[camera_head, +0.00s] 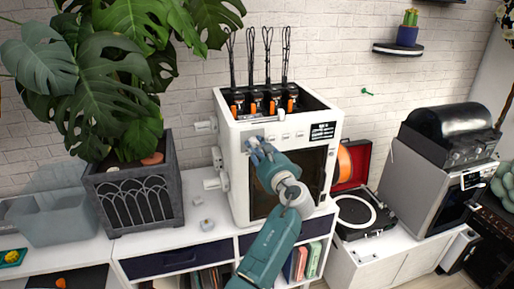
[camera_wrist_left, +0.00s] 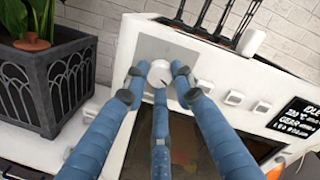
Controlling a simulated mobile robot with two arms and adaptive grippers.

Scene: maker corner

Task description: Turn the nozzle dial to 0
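The white printer (camera_head: 239,190) stands on the cabinet with a control panel on its upper front. The nozzle dial (camera_wrist_left: 160,72) appears to be the round white knob with a dark pointer mark on that panel. My left gripper (camera_wrist_left: 159,73) is at the dial, with a finger on each side and a third below. The fingertips are very close to its rim; I cannot tell whether they press on it. In the head view my left gripper (camera_head: 258,147) covers the dial. A dark display (camera_head: 322,131) sits to the right. My right gripper is not in view.
Several white buttons lie right of the dial, one of them a square button (camera_wrist_left: 205,86). A dark planter (camera_head: 135,195) with a large plant stands left of the printer. A turntable (camera_head: 357,214) is at its right. Small white pieces (camera_head: 206,225) lie on the cabinet.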

